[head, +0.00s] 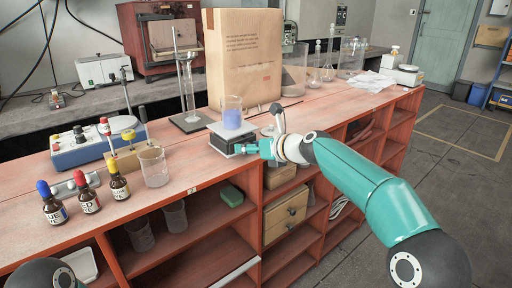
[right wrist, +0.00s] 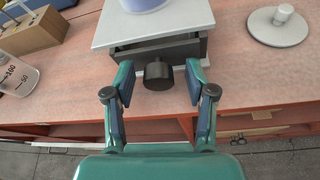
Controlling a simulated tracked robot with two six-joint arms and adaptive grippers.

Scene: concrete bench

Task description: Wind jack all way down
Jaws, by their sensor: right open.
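The jack has a light grey top plate (right wrist: 112,28) over a dark body and stands at the bench's front edge; it also shows in the head view (head: 226,143). A beaker of blue liquid (head: 232,114) stands on the plate. The jack's black knob (right wrist: 158,76) faces my right wrist camera. My right gripper (right wrist: 158,82) is open, with one finger on each side of the knob and a visible gap on both sides. In the head view the right gripper (head: 248,149) reaches the jack's front from the right. My left gripper is out of view.
A paper bag (head: 243,60) stands behind the jack. A stand with a glass cylinder (head: 189,90) is at its back left. A beaker (head: 154,167) and dropper bottles (head: 88,194) are further left. A round grey base (right wrist: 277,25) lies right of the jack. Open shelves are below.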

